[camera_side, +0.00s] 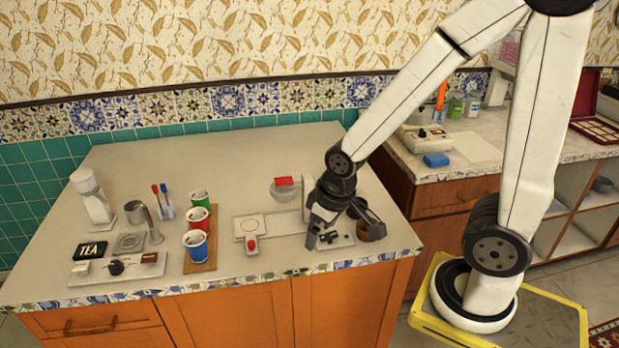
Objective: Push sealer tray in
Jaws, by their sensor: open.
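A pale flat plate with a ring mark (251,225) lies on the counter left of my gripper and looks like the sealer tray. My gripper (343,228) is open and points down, low over the counter's right part. It hides much of what stands behind it. I cannot tell whether it touches anything.
A pale base plate (338,242) and a brown pot (363,232) are close by my gripper. The counter's back middle is clear.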

